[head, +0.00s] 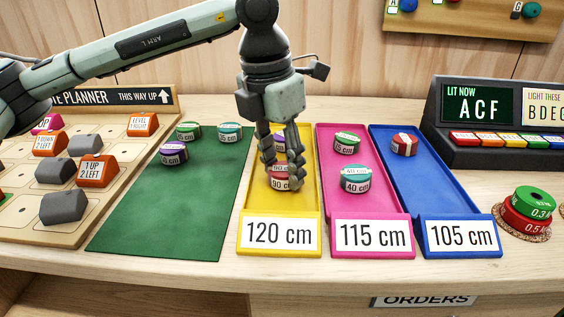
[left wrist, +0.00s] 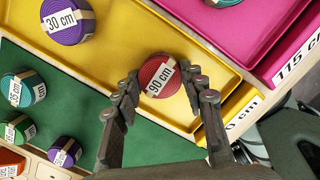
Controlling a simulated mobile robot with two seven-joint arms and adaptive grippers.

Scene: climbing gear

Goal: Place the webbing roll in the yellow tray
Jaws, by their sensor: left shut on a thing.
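A red webbing roll with a 90 cm label (head: 281,184) is at the near part of the yellow tray (head: 308,203), the one marked 120 cm. My left gripper (head: 283,180) points down over this tray and is shut on the red roll. In the left wrist view the red roll (left wrist: 158,72) sits between the fingertips (left wrist: 165,88), over the yellow floor (left wrist: 120,50). Whether it touches the floor is hard to tell. A purple 30 cm roll (left wrist: 68,22) lies farther up the same tray, partly hidden in the head view. My right gripper is not in view.
The green mat (head: 185,215) on the left holds several rolls at its far end. The pink tray (head: 335,205) holds two rolls, and the blue tray (head: 420,185) holds a red one (head: 404,144). Stacked green and red rolls (head: 530,208) stand at the right.

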